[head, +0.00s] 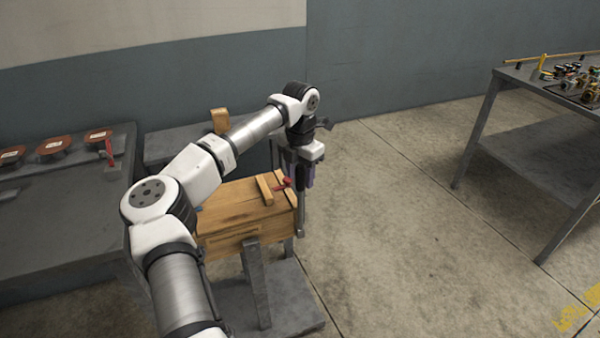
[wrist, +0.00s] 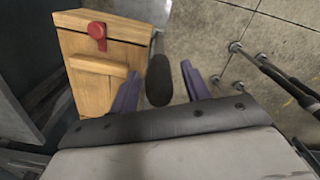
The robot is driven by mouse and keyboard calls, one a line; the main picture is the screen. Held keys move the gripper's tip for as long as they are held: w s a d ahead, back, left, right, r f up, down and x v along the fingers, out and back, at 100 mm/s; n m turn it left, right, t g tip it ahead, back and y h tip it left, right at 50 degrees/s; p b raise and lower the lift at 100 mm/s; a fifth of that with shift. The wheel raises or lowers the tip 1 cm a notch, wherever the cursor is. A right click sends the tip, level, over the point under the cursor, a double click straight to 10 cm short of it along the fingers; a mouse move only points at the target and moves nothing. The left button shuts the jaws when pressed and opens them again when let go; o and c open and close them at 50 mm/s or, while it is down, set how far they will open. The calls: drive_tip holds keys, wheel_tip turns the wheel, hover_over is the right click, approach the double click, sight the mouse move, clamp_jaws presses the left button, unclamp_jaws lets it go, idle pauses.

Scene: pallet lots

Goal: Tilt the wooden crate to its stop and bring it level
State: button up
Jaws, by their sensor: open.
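The wooden crate (head: 240,205) sits in a grey stand, its lid facing up with a red latch (head: 283,183) near the right end. It looks roughly level. In the wrist view the crate (wrist: 95,85) is at upper left, with the red latch (wrist: 97,32) on it. My gripper (head: 305,178) is at the crate's right end. Its purple fingers (wrist: 163,88) are open, one on each side of a dark rounded handle (wrist: 158,80). I cannot tell whether either finger touches the handle. The arm hides part of the crate's left side.
The grey stand (head: 256,285) has a post in front of the crate and a wide base. A grey bench (head: 50,215) with reddish-brown discs is at the left. A grey table (head: 530,140) with small parts is at the right. The floor between is clear.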

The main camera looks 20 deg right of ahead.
drive_tip(key=shift+f, duration=0.25)
clamp_jaws()
drive_tip(key=shift+r, duration=0.1)
drive_tip(key=a+r+h+b, duration=0.2)
drive_tip(key=a+h, duration=0.1)
drive_tip(key=a, duration=0.4)
drive_tip(key=a+r+h+b, duration=0.2)
drive_tip(key=a+h, duration=0.1)
drive_tip(key=a, duration=0.4)
drive_tip(key=shift+s+a+r+h+b, duration=0.2)
drive_tip(key=shift+a+r+h+b, duration=0.1)
drive_tip(key=shift+a+h+b, duration=0.1)
idle(0.5)
